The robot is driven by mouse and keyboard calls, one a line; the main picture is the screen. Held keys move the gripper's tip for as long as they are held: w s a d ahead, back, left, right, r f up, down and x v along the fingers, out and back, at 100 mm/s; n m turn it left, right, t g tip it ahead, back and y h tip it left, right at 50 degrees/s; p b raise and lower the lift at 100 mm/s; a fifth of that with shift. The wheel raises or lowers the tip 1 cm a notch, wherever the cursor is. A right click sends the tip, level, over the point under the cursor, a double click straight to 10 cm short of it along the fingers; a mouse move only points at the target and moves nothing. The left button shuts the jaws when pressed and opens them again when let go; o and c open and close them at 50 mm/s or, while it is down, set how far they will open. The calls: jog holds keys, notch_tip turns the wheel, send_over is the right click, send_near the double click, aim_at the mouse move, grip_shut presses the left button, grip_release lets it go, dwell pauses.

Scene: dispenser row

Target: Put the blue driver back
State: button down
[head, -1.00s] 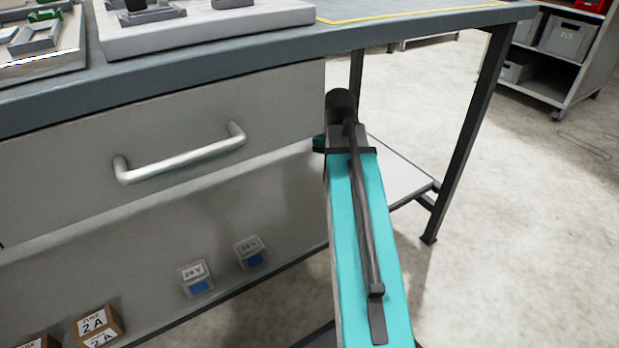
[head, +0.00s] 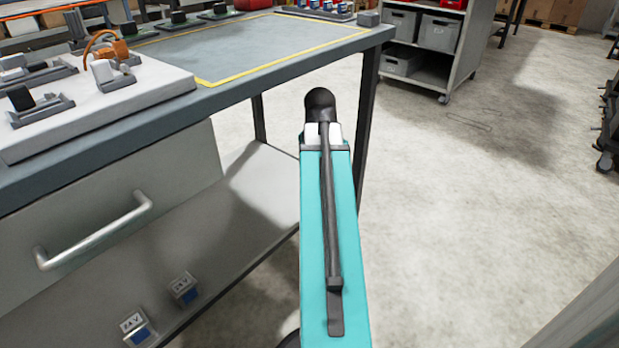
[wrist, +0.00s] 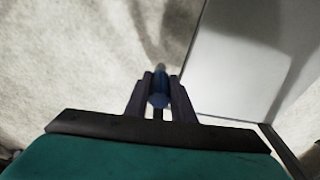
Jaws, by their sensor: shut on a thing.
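In the wrist view the blue driver (wrist: 159,92) is between the fingers of my gripper (wrist: 160,85), which is shut on it. Its rounded blue end faces the camera and a paler tip shows beyond the fingers. Pale floor and the edge of a light panel lie beyond it. In the head view my teal arm reaches forward beside the workbench's right side, and the gripper and driver are hidden behind it. I cannot make out the driver's place on the bench.
The workbench (head: 270,52) is at left, with a yellow-outlined area, a white fixture board (head: 150,92) and a drawer (head: 110,190) below. Two small boxes (head: 138,328) sit on the lower shelf. A shelf cart (head: 435,45) stands at the back. Floor at right is mostly clear.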

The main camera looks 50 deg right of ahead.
jog(key=s+d+r+m+p, duration=0.3)
jog(key=s+r+p, duration=0.7)
jog(key=r+p, duration=0.6)
jog(key=s+d+r+m+g+p, duration=0.1)
jog(key=s+d+r+m+p, duration=0.3)
jog(key=s+r+p, duration=0.6)
jog(key=s+d+r+m+p, duration=0.3)
jog(key=s+r+p, duration=0.7)
jog(key=r+p, duration=1.2)
jog(key=shift+s+d+r+m+g, duration=0.3)
jog(key=shift+r+m, duration=0.2)
jog(key=shift+r, duration=0.85)
jog(key=shift+w, duration=0.2)
